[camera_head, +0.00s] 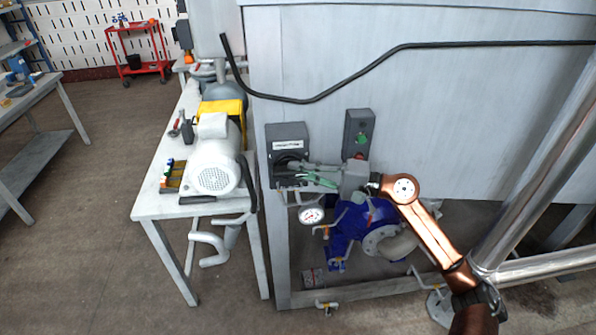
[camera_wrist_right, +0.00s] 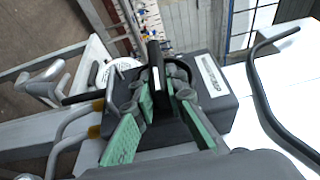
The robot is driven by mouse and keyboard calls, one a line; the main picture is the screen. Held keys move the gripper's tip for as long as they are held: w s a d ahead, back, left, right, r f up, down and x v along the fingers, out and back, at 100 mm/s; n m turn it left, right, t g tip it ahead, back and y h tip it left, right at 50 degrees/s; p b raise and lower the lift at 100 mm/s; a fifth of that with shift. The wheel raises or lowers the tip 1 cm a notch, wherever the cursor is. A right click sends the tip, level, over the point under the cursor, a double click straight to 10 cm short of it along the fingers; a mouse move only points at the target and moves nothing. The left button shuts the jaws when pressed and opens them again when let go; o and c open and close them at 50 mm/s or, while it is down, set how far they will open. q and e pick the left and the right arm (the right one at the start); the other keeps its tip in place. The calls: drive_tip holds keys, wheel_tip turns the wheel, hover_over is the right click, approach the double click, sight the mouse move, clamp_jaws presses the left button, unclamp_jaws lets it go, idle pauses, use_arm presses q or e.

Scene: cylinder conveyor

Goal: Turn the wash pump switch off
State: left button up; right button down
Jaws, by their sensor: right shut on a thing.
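The wash pump switch is a dark grey box (camera_head: 289,135) with a white label on the front of the pale cabinet. It also shows in the right wrist view (camera_wrist_right: 222,104). My right gripper (camera_head: 290,169) reaches it from the right. In the wrist view its green-padded fingers (camera_wrist_right: 158,82) are shut on the black switch handle (camera_wrist_right: 154,54), which stands out from a round dial on the box. In the head view the gripper covers most of the handle. My left gripper is not in view.
A second grey box (camera_head: 357,128) with a green and a red button is just to the right. A blue pump (camera_head: 352,227) and a gauge (camera_head: 311,215) sit below. A bench (camera_head: 152,206) with a motor (camera_head: 215,165) stands to the left. A black cable (camera_head: 350,77) crosses the cabinet above.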

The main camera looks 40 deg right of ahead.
drive_tip(key=c, duration=1.9)
unclamp_jaws()
drive_tip(key=shift+c, duration=0.2)
drive_tip(key=v, duration=1.2)
drive_tip(key=shift+w, duration=0.1)
